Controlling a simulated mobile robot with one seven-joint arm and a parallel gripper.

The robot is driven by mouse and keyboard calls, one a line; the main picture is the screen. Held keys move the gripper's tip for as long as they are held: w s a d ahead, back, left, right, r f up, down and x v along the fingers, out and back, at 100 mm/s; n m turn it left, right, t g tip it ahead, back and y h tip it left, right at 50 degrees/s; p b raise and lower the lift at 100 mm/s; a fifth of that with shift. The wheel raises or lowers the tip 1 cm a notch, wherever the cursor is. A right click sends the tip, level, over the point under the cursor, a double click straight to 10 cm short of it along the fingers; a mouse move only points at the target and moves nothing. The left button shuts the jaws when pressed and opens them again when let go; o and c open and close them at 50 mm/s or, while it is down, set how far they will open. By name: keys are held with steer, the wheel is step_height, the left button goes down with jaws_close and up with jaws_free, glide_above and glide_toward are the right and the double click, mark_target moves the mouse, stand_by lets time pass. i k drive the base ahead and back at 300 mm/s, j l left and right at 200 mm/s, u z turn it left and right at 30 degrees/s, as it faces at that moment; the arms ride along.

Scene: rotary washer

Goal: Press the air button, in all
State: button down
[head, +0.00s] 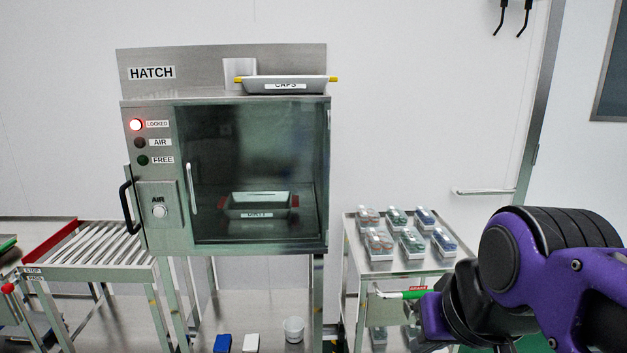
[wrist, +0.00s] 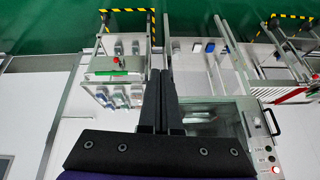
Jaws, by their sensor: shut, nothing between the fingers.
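The air button (head: 160,211) is a small round pale knob under an "AIR" label on the front of the steel hatch cabinet (head: 222,248), left of its glass door. The lamps marked AIR (head: 140,143) and FREE (head: 143,160) are dark. My gripper (wrist: 159,78) shows in the wrist view with its two black fingers together and empty. The hatch cabinet also shows there (wrist: 222,128), right of the fingers. In the head view my arm is at the lower right, well apart from the button; the fingertips are not clear there.
A trolley (head: 352,248) with several small boxes stands right of the hatch. A roller conveyor (head: 105,240) stands at its left. A CAPS tray (head: 285,86) lies on the hatch; another tray (head: 258,207) is inside behind glass. A black handle (head: 126,205) juts out left of the button.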

mark_target(159, 212)
steer(key=u, duration=1.25)
